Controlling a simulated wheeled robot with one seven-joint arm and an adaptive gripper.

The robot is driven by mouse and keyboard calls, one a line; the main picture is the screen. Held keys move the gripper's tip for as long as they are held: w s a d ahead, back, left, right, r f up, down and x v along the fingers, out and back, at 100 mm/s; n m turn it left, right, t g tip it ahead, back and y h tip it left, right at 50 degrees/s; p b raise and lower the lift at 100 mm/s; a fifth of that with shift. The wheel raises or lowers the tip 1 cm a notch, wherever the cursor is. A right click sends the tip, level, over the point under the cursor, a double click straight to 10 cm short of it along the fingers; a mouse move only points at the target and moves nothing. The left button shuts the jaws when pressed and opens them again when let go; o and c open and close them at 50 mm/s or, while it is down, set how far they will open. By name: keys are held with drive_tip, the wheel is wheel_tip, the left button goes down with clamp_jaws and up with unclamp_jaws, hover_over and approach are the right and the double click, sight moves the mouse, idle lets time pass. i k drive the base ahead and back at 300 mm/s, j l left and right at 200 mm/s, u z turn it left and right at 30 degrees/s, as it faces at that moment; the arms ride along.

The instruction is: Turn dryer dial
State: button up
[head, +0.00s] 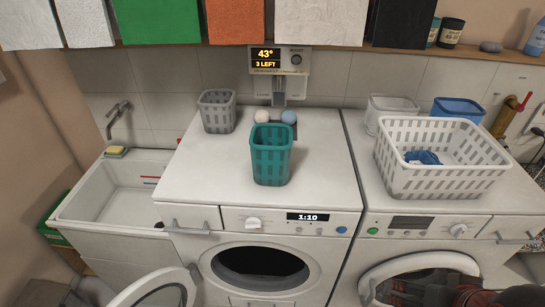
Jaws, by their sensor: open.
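Two white front-loading machines stand side by side; no readable label tells me which is the dryer. The left machine (180,180) has a white dial (254,223) beside a lit display (308,216) reading 1:10. Its round door (150,292) is swung open to the left, showing a dark drum. The right machine (345,165) has a dial (458,229) right of a dark display (411,222). My gripper (385,288) appears as a dark shape with red parts at the bottom right, low in front of that machine's round door, away from both dials. It is open and partly cut off.
A teal basket (271,160) and a grey basket (217,112) stand on the left machine. A white laundry basket (440,182) holding blue cloth stands on the right one. A sink (110,195) is at left. Drawer handles (186,230) stick out beside the controls.

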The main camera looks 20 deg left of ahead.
sight(251, 223)
drive_tip(key=u, duration=1.35)
drive_tip(key=k+j+u, duration=0.1)
drive_tip(key=j, duration=0.25)
drive_tip(key=k+j+u, duration=0.15)
drive_tip(key=k+j, duration=0.1)
drive_tip(key=j, duration=0.1)
